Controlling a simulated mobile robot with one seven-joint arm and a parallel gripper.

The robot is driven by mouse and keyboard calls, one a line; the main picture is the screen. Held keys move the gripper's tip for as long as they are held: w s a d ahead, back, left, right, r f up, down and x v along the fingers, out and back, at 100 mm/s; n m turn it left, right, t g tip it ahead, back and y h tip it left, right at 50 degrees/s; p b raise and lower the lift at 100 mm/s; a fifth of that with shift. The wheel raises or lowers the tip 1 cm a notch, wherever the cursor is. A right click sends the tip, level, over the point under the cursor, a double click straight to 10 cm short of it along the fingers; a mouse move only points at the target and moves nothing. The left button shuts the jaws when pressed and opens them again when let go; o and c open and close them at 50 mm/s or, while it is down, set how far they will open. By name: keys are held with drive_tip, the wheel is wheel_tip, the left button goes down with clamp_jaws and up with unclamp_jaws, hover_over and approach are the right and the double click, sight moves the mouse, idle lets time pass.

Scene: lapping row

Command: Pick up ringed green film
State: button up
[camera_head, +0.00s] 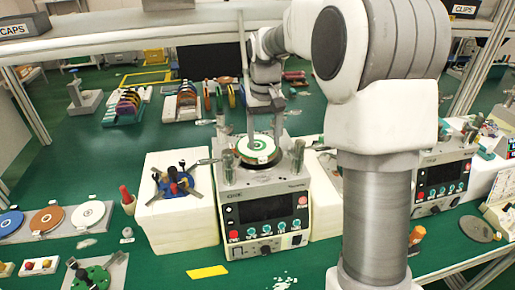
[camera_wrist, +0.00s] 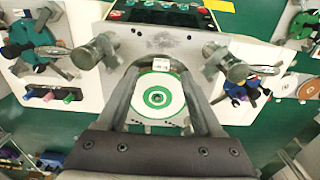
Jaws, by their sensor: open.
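The ringed green film (camera_head: 261,149) is a white disc with green rings, lying on top of the lapping machine (camera_head: 265,214) in the middle of the head view. In the wrist view the film (camera_wrist: 157,97) lies between my two fingers, with a small white tag (camera_wrist: 160,65) at its edge. My gripper (camera_wrist: 160,78) is open and points down over the film, one finger on each side. In the head view my gripper (camera_head: 265,133) partly hides the film's far side. I cannot tell whether the fingers touch the film.
Metal posts (camera_head: 297,157) stand beside the film on the machine. A white block with a blue, several-armed fixture (camera_head: 175,182) is at left. Blue, brown and white discs (camera_head: 47,219) lie farther left. A second machine (camera_head: 440,182) is at right. A shelf bar (camera_head: 150,42) crosses above.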

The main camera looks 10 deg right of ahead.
sight(262, 157)
drive_tip(key=shift+w+a+f, duration=0.1)
drive_tip(key=shift+w+f, duration=0.05)
drive_tip(key=shift+f, duration=1.2)
drive_tip(key=shift+w+a+f, duration=0.1)
drive_tip(key=shift+w+f, duration=0.05)
drive_tip(key=shift+f, duration=1.2)
clamp_jaws()
